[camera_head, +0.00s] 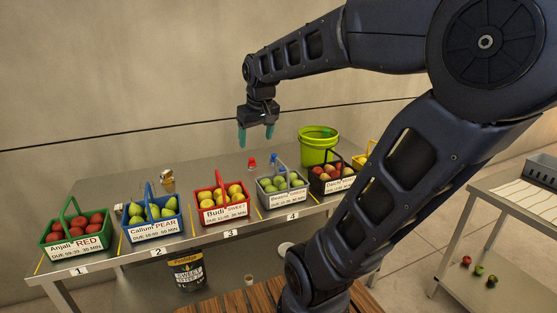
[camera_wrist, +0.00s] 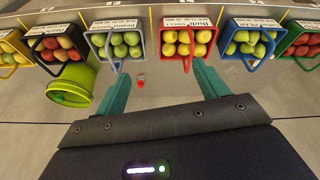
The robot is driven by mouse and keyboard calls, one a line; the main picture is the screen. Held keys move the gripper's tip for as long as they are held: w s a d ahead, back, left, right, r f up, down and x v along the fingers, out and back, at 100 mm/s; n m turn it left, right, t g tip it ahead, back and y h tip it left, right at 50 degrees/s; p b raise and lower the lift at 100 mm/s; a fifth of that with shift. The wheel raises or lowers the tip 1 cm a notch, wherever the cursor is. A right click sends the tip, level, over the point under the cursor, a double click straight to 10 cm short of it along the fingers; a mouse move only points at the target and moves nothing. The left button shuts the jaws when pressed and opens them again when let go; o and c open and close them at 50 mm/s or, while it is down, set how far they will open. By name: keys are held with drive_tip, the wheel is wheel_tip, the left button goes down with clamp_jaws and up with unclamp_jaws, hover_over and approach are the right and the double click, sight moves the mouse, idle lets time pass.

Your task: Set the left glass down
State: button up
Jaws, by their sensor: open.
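My gripper (camera_head: 255,136) is open and empty, with its two teal fingers pointing down above the metal table (camera_head: 205,172). It also shows in the wrist view (camera_wrist: 162,84), with a gap between the fingers. A small red item (camera_head: 251,163) stands on the table below the gripper; in the wrist view the red item (camera_wrist: 140,83) appears between the fingers, nearer the left one. No clear left glass can be made out.
Several fruit baskets line the front edge, including a red one (camera_head: 222,215) and a grey one (camera_head: 283,201). A lime-green bucket (camera_head: 318,153) stands behind at right. A small brass-coloured item (camera_head: 167,176) is at left. The table's back middle is mostly clear.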

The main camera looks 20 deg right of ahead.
drive_tip(key=s+d+f+m, duration=0.2)
drive_tip(key=s+d+f, duration=0.1)
drive_tip(key=s, duration=0.6)
drive_tip(key=shift+s+f+t, duration=0.2)
drive_tip(key=shift+f+t, duration=0.2)
drive_tip(key=shift+f, duration=0.2)
drive_tip(key=shift+d, duration=0.1)
idle(0.3)
